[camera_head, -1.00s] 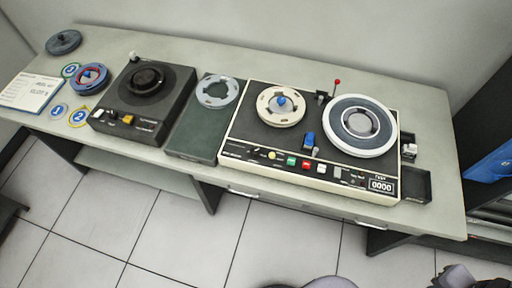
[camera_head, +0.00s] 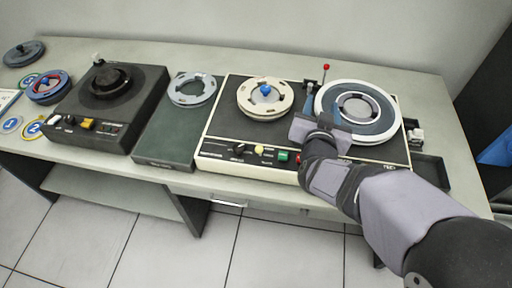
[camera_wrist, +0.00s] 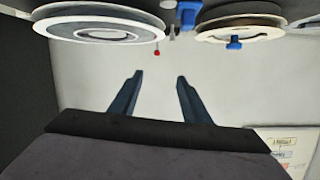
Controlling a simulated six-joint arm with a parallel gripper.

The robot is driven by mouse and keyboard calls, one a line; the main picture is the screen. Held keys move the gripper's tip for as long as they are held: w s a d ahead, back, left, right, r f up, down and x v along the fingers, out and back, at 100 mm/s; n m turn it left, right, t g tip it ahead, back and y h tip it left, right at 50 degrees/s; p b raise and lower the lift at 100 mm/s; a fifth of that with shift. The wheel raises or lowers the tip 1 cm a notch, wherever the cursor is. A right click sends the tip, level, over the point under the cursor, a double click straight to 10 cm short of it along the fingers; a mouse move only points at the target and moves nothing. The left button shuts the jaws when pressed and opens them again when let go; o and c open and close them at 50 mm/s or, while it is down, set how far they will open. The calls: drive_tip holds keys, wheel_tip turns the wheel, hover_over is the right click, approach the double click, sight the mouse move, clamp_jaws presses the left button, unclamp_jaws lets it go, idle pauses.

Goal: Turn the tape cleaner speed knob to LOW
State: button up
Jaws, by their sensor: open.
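The black device (camera_head: 105,105) at the left of the desk has small knobs (camera_head: 62,120) and a yellow button on its front panel. The cream-framed reel machine (camera_head: 205,150) on the right has a black knob (camera_head: 238,149) on its front strip. The labels are too small to read, so I cannot tell which is the tape cleaner or where its speed knob points. My gripper (camera_head: 309,103) is over the reel machine, apart from both knobs. In the wrist view my gripper (camera_wrist: 159,76) is open, with nothing between its fingers. My arm hides the right part of the machine's front strip.
A white-rimmed reel (camera_head: 357,106) and a cream reel (camera_head: 266,97) sit on the machine. A thin red-tipped lever (camera_head: 326,68) stands behind it. A dark green case (camera_head: 165,145) with a grey reel lies between the devices. The desk's front edge (camera_head: 210,180) is clear.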

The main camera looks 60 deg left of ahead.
drive_tip(key=s+a+t+y+b, duration=0.1)
drive_tip(key=s+a+b, duration=0.1)
drive_tip(key=s, duration=0.4)
drive_tip(key=s+a+f+t+y+b, duration=0.1)
drive_tip(key=s+a+b, duration=0.1)
drive_tip(key=s, duration=0.4)
drive_tip(key=s+a+f+t+y+b, duration=0.1)
drive_tip(key=s+a+b, duration=0.1)
drive_tip(key=s+a, duration=0.2)
drive_tip(key=shift+s+a+f+y+b, duration=0.1)
drive_tip(key=shift+s+y+b, duration=0.05)
drive_tip(key=shift+s, duration=0.65)
drive_tip(key=shift+s+a+y+b, duration=0.1)
drive_tip(key=shift+s+y+b, duration=0.05)
drive_tip(key=shift+s, duration=0.6)
drive_tip(key=n+g, duration=0.1)
drive_tip(key=n, duration=0.1)
approach(242, 142)
drive_tip(key=shift+h, duration=0.4)
drive_tip(key=r, duration=0.1)
drive_tip(key=w+a+r, duration=0.1)
drive_tip(key=a+r, duration=0.1)
drive_tip(key=shift+w+r, duration=0.25)
drive_tip(key=shift+x, duration=0.85)
drive_tip(key=shift+p+x, duration=0.7)
drive_tip(key=shift+x, duration=2.15)
drive_tip(key=c, duration=1)
